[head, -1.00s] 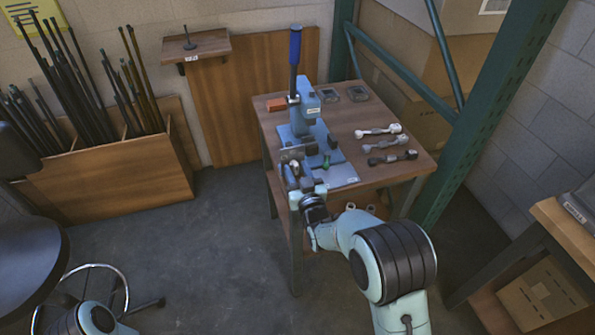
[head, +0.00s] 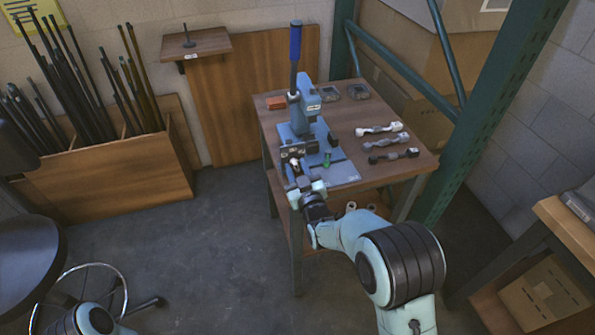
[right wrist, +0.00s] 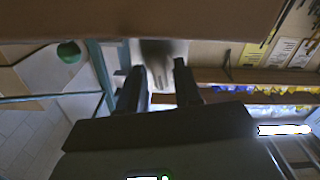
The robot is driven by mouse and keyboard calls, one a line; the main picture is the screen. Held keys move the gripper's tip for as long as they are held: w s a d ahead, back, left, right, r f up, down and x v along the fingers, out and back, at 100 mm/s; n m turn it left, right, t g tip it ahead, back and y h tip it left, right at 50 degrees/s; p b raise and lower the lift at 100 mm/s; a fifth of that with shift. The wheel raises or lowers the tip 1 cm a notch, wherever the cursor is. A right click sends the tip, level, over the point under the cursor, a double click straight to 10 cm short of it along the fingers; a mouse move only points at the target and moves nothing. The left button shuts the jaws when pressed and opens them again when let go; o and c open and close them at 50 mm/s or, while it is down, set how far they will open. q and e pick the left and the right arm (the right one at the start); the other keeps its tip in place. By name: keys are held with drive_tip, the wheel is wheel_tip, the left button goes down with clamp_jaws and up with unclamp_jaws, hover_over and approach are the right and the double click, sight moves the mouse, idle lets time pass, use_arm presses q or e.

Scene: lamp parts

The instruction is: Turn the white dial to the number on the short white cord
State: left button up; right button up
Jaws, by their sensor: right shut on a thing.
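The blue press-like device (head: 308,103) with a dark-blue handle stands on the small wooden table. A small white part (head: 294,163), probably the white dial, shows at its front between my right gripper's fingers. My right gripper (head: 296,168) is shut on this part. In the right wrist view the gripper (right wrist: 160,87) has a pale, blurred part (right wrist: 158,62) between its dark fingers. Any numbers on it are unreadable. The white cord (head: 378,129) lies bundled at the table's right; its number is too small to read. My left gripper is out of view.
A grey cord (head: 390,141) and a black cord (head: 393,156) lie in front of the white one. An orange block (head: 276,103) sits at the back left of the table (head: 412,165). A green shelf post (head: 475,125) stands close on the right.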

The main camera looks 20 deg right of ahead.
drive_tip(key=n+b, duration=0.1)
drive_tip(key=n, duration=0.2)
drive_tip(key=shift+a+f+n, duration=0.1)
drive_tip(key=shift+n, duration=2)
drive_tip(key=o, duration=0.7)
drive_tip(key=shift+s, duration=0.1)
drive_tip(key=s, duration=1.3)
drive_tip(key=shift+s, duration=0.15)
